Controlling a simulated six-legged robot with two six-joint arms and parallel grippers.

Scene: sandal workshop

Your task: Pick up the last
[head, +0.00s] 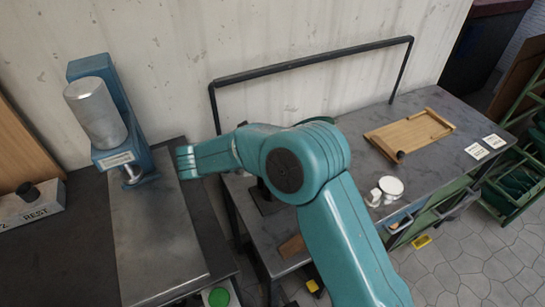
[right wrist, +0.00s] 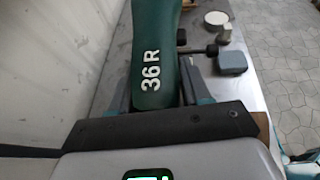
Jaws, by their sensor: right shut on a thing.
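In the right wrist view, a dark green last (right wrist: 157,40) marked "36 R" stands out from between the fingers of my right gripper (right wrist: 158,85). The gripper is shut on it, one finger on each side. The last's far end runs out of the top of that view. In the head view my teal right arm crosses the middle and hides its own gripper. A thin dark green edge shows just above the arm's elbow; I cannot tell whether it is the last. My left gripper is in neither view.
A blue press with a grey cylinder (head: 95,112) stands left on a metal-topped bench (head: 150,235). A black rail (head: 310,62) runs along the wall. The right-hand bench holds a wooden board (head: 408,137), a white round pot (head: 390,186) and two cards (head: 484,146). A green rack (head: 518,180) stands far right.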

